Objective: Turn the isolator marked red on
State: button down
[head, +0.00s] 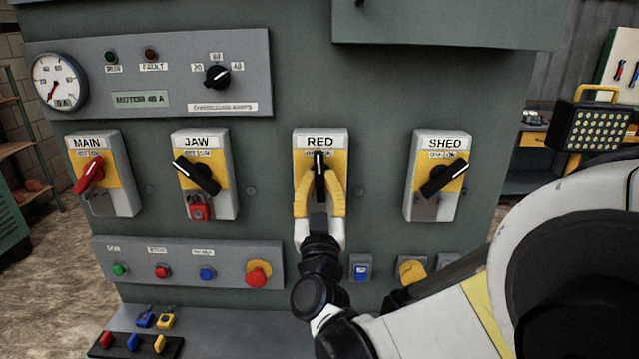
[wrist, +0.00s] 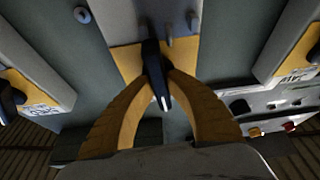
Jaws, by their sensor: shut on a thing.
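The isolator marked RED (head: 320,141) is a grey box with a yellow plate, third in the row on the green cabinet. Its black handle (head: 319,178) stands upright, close to vertical in the head view. My gripper (head: 319,187) has its yellow fingers on both sides of this handle and is shut on it. In the wrist view, the dark handle (wrist: 154,72) sits between the yellow fingertips (wrist: 158,78). The small position lettering under RED is partly hidden by the handle and too small to read.
The MAIN isolator (head: 90,174) has a red handle. The JAW isolator (head: 196,174) has a tilted black handle and a red padlock (head: 199,208). The SHED isolator (head: 445,177) is to the right. A button panel (head: 188,262) and a shelf with coloured padlocks (head: 133,342) lie below.

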jog(key=m+h, duration=0.2)
jog(key=m, duration=0.2)
jog(key=m+h, duration=0.2)
jog(key=m, duration=0.2)
jog(key=shift+r+g, duration=0.1)
jog(key=shift+g, duration=0.3)
jog(key=shift+m+g+h+p, duration=0.35)
jog(key=shift+m+h, duration=0.2)
jog(key=shift+m, duration=0.8)
jog(key=shift+m+g+h+p, duration=0.35)
jog(key=shift+m+h, duration=0.2)
jog(key=shift+m, duration=0.8)
jog(key=c, duration=1.3)
grip_release()
jog(key=shift+c, duration=0.2)
jog(key=v, duration=1.2)
